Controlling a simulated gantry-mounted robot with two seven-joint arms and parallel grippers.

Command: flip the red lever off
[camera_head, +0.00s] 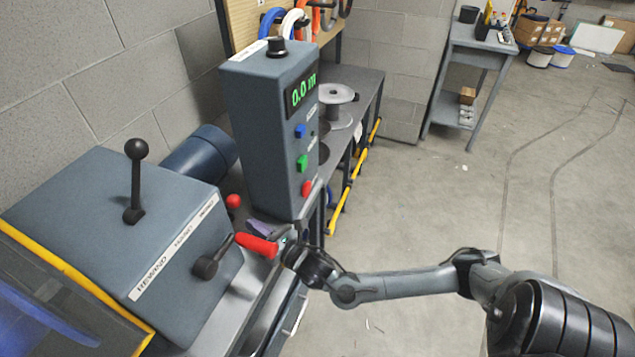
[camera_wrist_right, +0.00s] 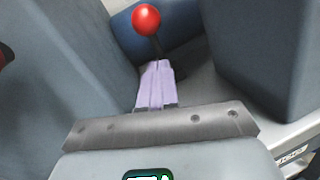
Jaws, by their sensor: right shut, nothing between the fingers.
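A lever with a red ball knob (camera_head: 233,201) stands behind the grey box, partly hidden by it. In the right wrist view the red ball (camera_wrist_right: 147,20) sits on a thin dark stem just beyond my fingertips. My right gripper (camera_head: 258,228) is shut and empty, its pale lilac fingers pointing toward the ball; they also show in the wrist view (camera_wrist_right: 157,66). I cannot tell whether the fingertips touch the stem. A second lever, with a red grip (camera_head: 257,245) on a dark pivot, sticks out from the box's side, in front of my right gripper. My left gripper is not in view.
The grey box (camera_head: 180,275) carries an upright black-knob lever (camera_head: 136,180). A dark blue cylinder (camera_head: 200,155) lies behind it. A tall control box (camera_head: 262,130) with buttons and a "0.0 m" display stands close behind my right gripper. Floor on the right is open.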

